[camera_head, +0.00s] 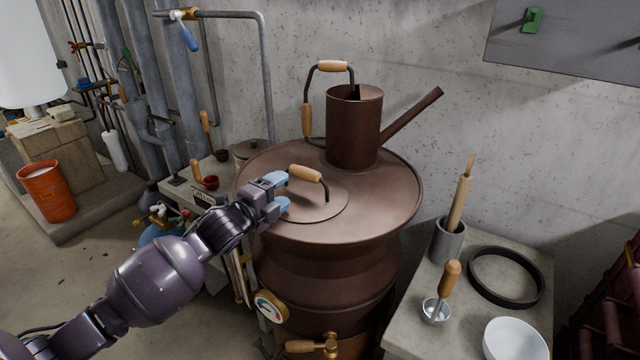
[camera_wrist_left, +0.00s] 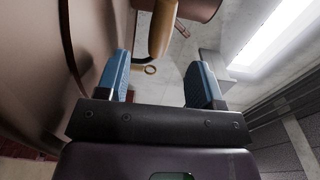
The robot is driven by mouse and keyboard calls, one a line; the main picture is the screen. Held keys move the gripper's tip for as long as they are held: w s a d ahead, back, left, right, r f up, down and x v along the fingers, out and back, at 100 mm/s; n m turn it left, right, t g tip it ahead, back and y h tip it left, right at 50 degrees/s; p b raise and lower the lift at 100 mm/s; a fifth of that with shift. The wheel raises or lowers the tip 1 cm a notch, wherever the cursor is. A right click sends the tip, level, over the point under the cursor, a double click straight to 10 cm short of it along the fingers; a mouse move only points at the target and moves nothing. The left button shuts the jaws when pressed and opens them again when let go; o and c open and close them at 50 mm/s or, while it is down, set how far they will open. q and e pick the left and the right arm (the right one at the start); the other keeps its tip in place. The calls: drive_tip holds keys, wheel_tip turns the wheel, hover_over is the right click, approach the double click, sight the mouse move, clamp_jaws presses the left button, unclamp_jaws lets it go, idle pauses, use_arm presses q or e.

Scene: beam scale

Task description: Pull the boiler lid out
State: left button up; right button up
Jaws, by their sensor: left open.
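The boiler (camera_head: 325,265) is a brown metal drum with a wide round top. Its flat round lid (camera_head: 318,211) lies in the front part of that top. The lid handle (camera_head: 307,173) is a wooden grip on a dark bent bracket. My left gripper (camera_head: 281,193) is open and empty just left of the handle, its blue fingertips over the lid. In the left wrist view a wooden grip (camera_wrist_left: 162,30) shows ahead of and between the open fingers (camera_wrist_left: 158,78), apart from them. My right gripper is not in view.
A brown watering can (camera_head: 353,130) with a long spout stands on the boiler top behind the lid. A concrete counter (camera_head: 420,318) at right holds a black ring (camera_head: 506,302) and a white bowl (camera_head: 515,342). A gauge (camera_head: 270,306) sits low on the boiler's front.

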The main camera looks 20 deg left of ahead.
sight(301, 176)
use_arm(q)
drive_tip(key=shift+w, duration=0.4)
drive_tip(key=shift+w+d+r, duration=0.1)
drive_tip(key=shift+w+d, duration=0.05)
drive_tip(key=shift+w, duration=0.2)
drive_tip(key=w, duration=0.3)
drive_tip(key=shift+d, duration=0.3)
drive_tip(key=shift+w, duration=0.35)
drive_tip(key=shift+w+d, duration=0.15)
drive_tip(key=shift+w, duration=0.2)
drive_tip(key=w, duration=0.2)
drive_tip(key=w+d+p, duration=0.1)
drive_tip(key=w, duration=0.1)
drive_tip(key=shift+w, duration=0.35)
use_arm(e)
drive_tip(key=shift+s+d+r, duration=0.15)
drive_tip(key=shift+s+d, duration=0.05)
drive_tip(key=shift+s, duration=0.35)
use_arm(q)
clamp_jaws()
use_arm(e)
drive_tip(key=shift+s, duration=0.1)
